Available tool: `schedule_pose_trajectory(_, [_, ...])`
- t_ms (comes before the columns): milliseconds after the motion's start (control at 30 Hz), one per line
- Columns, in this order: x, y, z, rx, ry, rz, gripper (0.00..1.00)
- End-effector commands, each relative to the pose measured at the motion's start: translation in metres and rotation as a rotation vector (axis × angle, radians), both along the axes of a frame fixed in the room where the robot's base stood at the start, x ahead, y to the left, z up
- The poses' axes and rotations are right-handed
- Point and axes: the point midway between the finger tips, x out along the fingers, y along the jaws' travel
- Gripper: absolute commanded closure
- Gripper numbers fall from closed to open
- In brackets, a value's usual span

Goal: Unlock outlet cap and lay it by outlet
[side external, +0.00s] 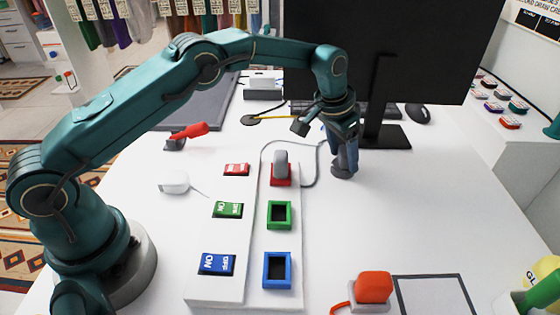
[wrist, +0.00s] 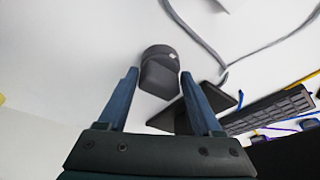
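A dark grey cap-like piece with a round base and a raised grip (side external: 344,165) stands on the white table, right of the outlet board. It also shows in the wrist view (wrist: 160,70). My gripper (side external: 338,128) points down at it; in the wrist view my two fingers (wrist: 160,84) are apart, one on each side of the raised grip. I cannot tell whether they touch it. On the outlet board (side external: 258,240), the red outlet (side external: 281,183) has a grey upright piece (side external: 281,162) in it. The green outlet (side external: 279,215) and blue outlet (side external: 277,270) show dark openings.
Red, green and blue switches (side external: 228,209) stand left of the outlets. A grey cord (side external: 313,170) loops between board and gripper. The table's right-middle area is clear.

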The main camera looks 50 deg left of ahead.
Motion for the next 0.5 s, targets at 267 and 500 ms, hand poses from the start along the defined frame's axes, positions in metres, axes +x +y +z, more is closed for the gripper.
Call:
schedule_pose_trajectory(267, [0.0000,-0.0005,-0.0001,0.001,0.000,0.190,0.91])
schedule_pose_trajectory(500, [0.0003,0.0009,-0.0006,0.005,-0.001,0.460,0.91])
